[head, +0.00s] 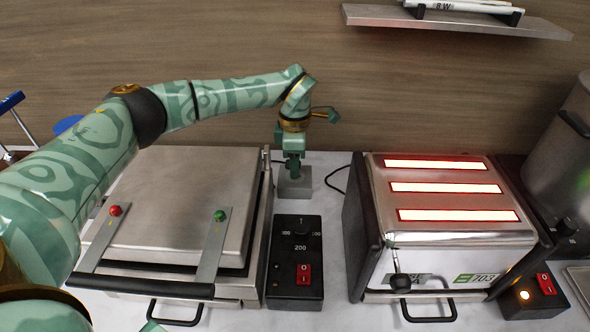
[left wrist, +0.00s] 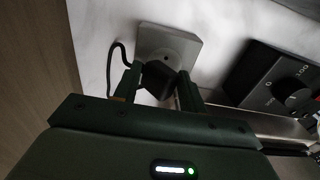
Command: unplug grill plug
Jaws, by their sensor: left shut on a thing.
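My left gripper (head: 292,168) reaches down behind the grill, over a grey socket block (head: 297,187) on the counter. In the left wrist view its fingers (left wrist: 160,82) are shut on a black plug (left wrist: 157,77). A black cord curves away to the left of the plug. The plug is against or just above the socket block (left wrist: 183,45); I cannot tell whether its pins are in. The grill (head: 185,200) is a steel press with its lid down. Its black control box (head: 297,245) has a dial and a red switch. My right gripper is not in view.
A steel toaster (head: 455,235) with glowing red-edged slots stands to the right, its cable running behind it. Its control box (head: 533,297) has a lit lamp. A wall shelf (head: 455,22) hangs above.

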